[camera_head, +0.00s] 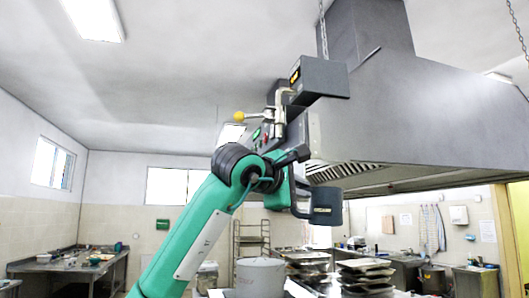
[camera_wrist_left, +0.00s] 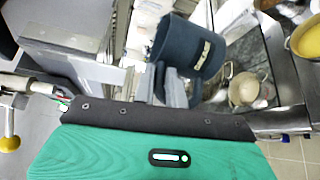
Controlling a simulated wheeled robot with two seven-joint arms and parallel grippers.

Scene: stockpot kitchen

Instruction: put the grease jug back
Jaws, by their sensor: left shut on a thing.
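The grease jug (camera_head: 326,205) is a dark blue-grey vessel with a small pale label, held up in the air below the hood in the head view. In the left wrist view the jug (camera_wrist_left: 190,42) is beyond the fingers, its label facing right. My left gripper (camera_wrist_left: 170,84) is shut on the jug at its near side. My right gripper is in neither view.
The large grey hood (camera_head: 420,110) hangs above. A grey stockpot (camera_head: 260,277) and stacked trays (camera_head: 367,272) stand below. A box (camera_head: 319,77) and a yellow knob (camera_head: 239,116) show by the wrist. The left wrist view shows a pot (camera_wrist_left: 245,90) below.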

